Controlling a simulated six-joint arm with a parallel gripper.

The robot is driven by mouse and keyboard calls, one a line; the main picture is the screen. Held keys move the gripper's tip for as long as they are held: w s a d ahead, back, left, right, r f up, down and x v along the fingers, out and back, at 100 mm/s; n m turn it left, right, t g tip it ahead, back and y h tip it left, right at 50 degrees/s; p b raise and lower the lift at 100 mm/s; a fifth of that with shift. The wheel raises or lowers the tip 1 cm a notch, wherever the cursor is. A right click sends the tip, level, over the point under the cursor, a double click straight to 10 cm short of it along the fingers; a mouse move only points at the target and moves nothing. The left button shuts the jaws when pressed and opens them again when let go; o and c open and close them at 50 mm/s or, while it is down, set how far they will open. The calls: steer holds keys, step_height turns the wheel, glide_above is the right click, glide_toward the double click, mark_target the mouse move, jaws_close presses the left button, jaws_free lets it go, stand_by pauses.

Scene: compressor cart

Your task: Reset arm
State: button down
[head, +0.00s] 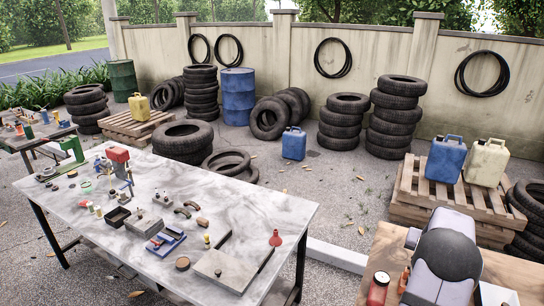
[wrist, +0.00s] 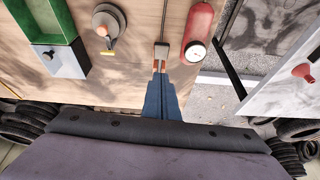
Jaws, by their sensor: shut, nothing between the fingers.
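My gripper (wrist: 160,78) shows in the wrist view as blue fingers pressed together, shut and empty. It points over a wooden bench top (wrist: 125,85). Just beyond the fingertips is a small fitting (wrist: 161,51) with a pale block and orange-brown parts; I cannot tell whether the tips touch it. A red cylinder (wrist: 201,18) with a white-faced gauge (wrist: 196,52) lies to the right of the tips. In the head view the wooden bench (head: 385,250) is at the lower right, with the red cylinder (head: 376,294) on it. My arm covers much of that bench, and my fingers are hidden there.
In the wrist view, a round grey part (wrist: 108,22), a grey box (wrist: 62,60) and a green tray (wrist: 48,22) lie left. A marble-topped table (head: 255,215) with tools stands left across a gap. A pallet (head: 425,200) with jerrycans stands behind the bench.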

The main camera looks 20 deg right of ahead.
steer(key=s+a+f+g+y, duration=0.2)
steer(key=s+a+f, duration=0.35)
steer(key=a, duration=0.25)
steer(key=s+a+f+g+y, duration=0.1)
steer(key=s+a+f+y, duration=0.1)
steer(key=s+a+f, duration=0.35)
steer(key=s+a+r+n+g, duration=0.1)
steer(key=s+a+r, duration=0.15)
steer(key=a, duration=0.55)
steer(key=s+a+r+n+g, duration=0.1)
steer(key=s+a+r+n, duration=0.15)
steer(key=a, duration=0.65)
steer(key=s+a+r+n+g, duration=0.1)
steer(key=s+a+r, duration=0.15)
steer(key=a, duration=0.55)
steer(key=w+a+r+n+t, duration=0.35)
steer(key=a+r+n, duration=0.2)
steer(key=a, duration=0.45)
step_height(320, 180, down, 53)
steer(key=b, duration=5.1)
steer(key=shift+d+g+h+b, duration=0.3)
steer(key=shift+g+h+b, duration=0.05)
steer(key=shift+h+b, duration=0.05)
steer(key=shift+r, duration=0.1)
